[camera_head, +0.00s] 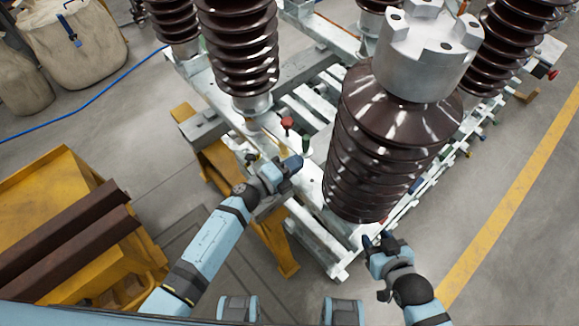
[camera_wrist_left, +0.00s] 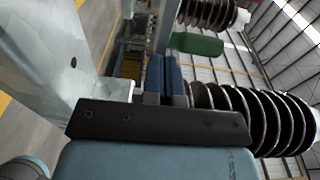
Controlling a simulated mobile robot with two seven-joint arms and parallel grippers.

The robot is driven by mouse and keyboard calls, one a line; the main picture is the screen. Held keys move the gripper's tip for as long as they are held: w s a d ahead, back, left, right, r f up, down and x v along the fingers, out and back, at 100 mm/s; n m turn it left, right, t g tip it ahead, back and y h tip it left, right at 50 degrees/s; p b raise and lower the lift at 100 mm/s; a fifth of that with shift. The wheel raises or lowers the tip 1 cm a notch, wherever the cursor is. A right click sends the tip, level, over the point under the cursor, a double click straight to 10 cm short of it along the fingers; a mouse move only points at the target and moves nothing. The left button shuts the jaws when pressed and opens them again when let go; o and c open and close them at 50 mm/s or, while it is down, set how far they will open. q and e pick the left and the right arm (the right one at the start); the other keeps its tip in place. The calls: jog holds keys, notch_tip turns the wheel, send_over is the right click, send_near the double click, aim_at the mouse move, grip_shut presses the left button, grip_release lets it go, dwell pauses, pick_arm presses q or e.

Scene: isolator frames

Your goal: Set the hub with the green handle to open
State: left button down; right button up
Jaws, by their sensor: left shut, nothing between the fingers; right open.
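The green handle (camera_head: 306,143) stands on the pale metal frame, near the insulator bases, just beyond my left gripper (camera_head: 295,162). In the left wrist view the green handle (camera_wrist_left: 197,44) lies to the upper right of my left fingertips (camera_wrist_left: 164,72), apart from them in the picture. The left fingers are shut with nothing between them. The hub under the handle is too small to make out in the head view. My right gripper (camera_head: 376,241) is open and empty, low in front of the large brown insulator (camera_head: 375,150).
A red handle (camera_head: 287,123) stands just beyond the green one. Brown ribbed insulators (camera_head: 240,45) rise from the pale frame (camera_head: 318,232). A yellow stand (camera_head: 70,215) with brown beams is at left. Grey floor is clear at right beyond the yellow line (camera_head: 515,205).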

aim_at(314, 150)
pick_arm(q)
jog(key=shift+w+d, duration=0.35)
jog(key=shift+d, duration=0.05)
jog(key=b+x, duration=0.1)
jog(key=x, duration=0.4)
jog(key=shift+w+b, duration=0.2)
jog(key=shift+b, duration=0.1)
jog(key=shift+w+d, duration=0.45)
jog(key=shift+d, duration=0.05)
pick_arm(e)
jog(key=shift+a+f, duration=0.15)
jog(key=shift+f, duration=0.4)
jog(key=shift+a+f, duration=0.15)
jog(key=shift+f, duration=0.35)
pick_arm(q)
jog(key=shift+a, duration=0.1)
